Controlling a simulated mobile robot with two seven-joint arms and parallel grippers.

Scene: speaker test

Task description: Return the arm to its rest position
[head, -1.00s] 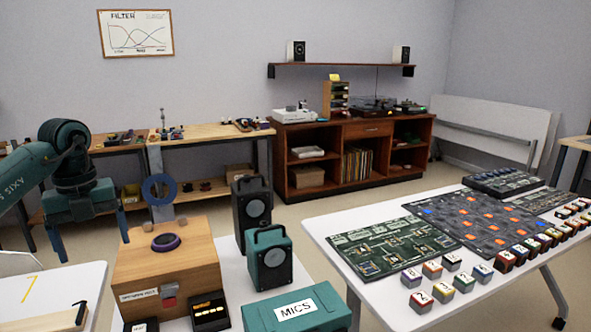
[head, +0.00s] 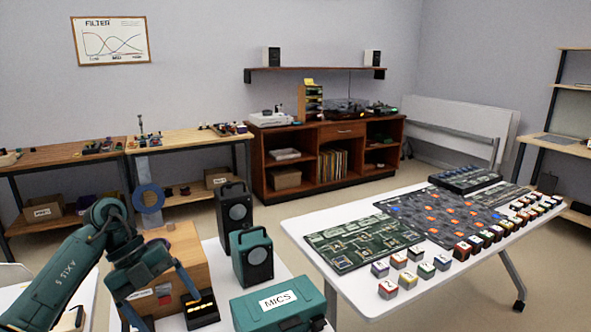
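My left arm (head: 75,260) comes in from the lower left. My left gripper (head: 160,300) points down in front of the wooden box (head: 190,248), with its two fingers spread apart and nothing seen between them but the box front behind. The gripper and arm hide much of the box's left side and top. Whether a finger touches the box or the small black unit (head: 201,310) beside it, I cannot tell. My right gripper is not in view.
A green MICS case (head: 278,305), a teal speaker (head: 251,257) and a black speaker (head: 234,215) stand right of the box. A white table (head: 345,285) with circuit boards and labelled cubes is further right. Floor shows between this table and the back cabinet (head: 330,180).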

